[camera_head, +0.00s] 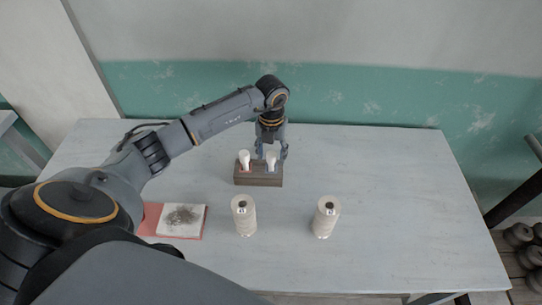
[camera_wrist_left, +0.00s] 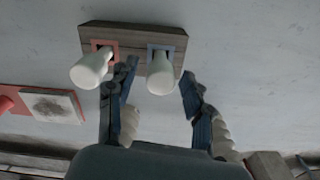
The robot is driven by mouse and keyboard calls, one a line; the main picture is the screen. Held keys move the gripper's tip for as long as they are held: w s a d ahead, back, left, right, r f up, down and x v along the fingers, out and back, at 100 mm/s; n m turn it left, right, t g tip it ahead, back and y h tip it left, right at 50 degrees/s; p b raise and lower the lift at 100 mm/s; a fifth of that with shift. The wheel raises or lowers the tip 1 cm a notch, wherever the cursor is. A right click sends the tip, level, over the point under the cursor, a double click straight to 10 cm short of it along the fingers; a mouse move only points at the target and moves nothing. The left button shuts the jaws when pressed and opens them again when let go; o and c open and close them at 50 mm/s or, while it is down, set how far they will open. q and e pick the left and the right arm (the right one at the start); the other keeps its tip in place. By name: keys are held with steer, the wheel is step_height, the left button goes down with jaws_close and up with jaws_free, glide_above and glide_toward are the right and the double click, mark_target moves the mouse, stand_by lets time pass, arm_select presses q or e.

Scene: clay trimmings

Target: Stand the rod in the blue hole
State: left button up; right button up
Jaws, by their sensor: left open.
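A dark wooden block (camera_head: 240,179) stands on the table with a red-edged hole (camera_wrist_left: 105,45) and a blue-edged hole (camera_wrist_left: 160,48). One white rod (camera_head: 244,158) stands in the red hole; it also shows in the left wrist view (camera_wrist_left: 92,70). Another white rod (camera_head: 271,160) stands in the blue hole and looks upright; it also shows in the left wrist view (camera_wrist_left: 159,75). My left gripper (camera_head: 271,154) is open, with its fingers (camera_wrist_left: 158,80) on either side of the rod in the blue hole, apparently not touching it. My right gripper is out of view.
Two pale thread-like cones (camera_head: 244,219) (camera_head: 326,220) stand on the front of the table (camera_head: 410,205). A red mat (camera_head: 151,217) with a smudged white pad (camera_head: 182,221) lies at the front left. The right side of the table is clear.

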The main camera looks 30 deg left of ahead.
arm_select(q)
step_height(320, 180, up, 10)
steer(key=b, duration=0.2)
steer(key=shift+f+b, duration=0.2)
steer(key=shift+b, duration=0.1)
steer(key=shift+s+r, duration=0.1)
steer(key=shift+r, duration=0.55)
steer(key=shift+d, duration=0.1)
